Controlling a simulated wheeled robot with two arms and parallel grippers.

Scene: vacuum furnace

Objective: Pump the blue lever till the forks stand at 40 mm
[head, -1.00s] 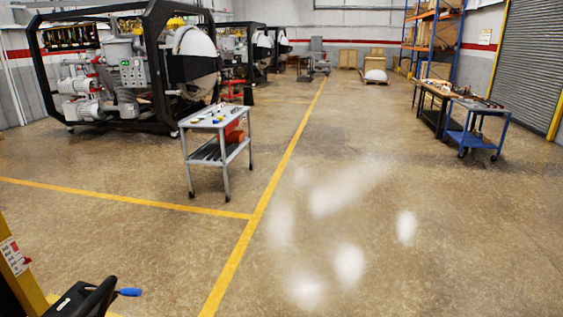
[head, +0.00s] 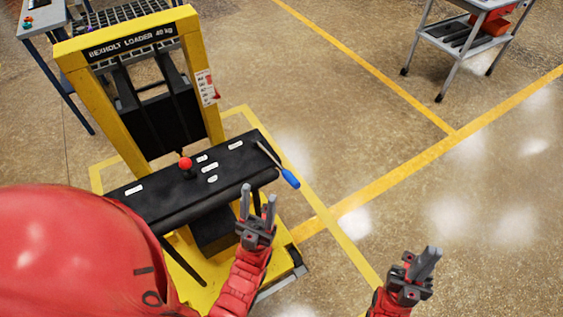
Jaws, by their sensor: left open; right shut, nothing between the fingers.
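The yellow loader (head: 84,98) stands at the left, labelled "BEXHOLT LOADER 40 kg". The blue lever (head: 290,178) sticks out from the right end of its black console, on a thin metal rod. A small scale plate (head: 207,87) is on the right post; its marks are too small to read. A dark carriage (head: 155,118) sits between the posts; I cannot tell the fork height. My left gripper (head: 258,196) is open and empty, in front of the console and left of the lever, apart from it. My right gripper (head: 430,260) is shut and empty, further right over the floor.
A red ball knob (head: 186,163) and several white labels are on the console (head: 160,195). A grey cart (head: 450,45) with red items stands at the upper right. Another table (head: 40,20) is at the upper left. The floor right of the loader is clear, with yellow lines.

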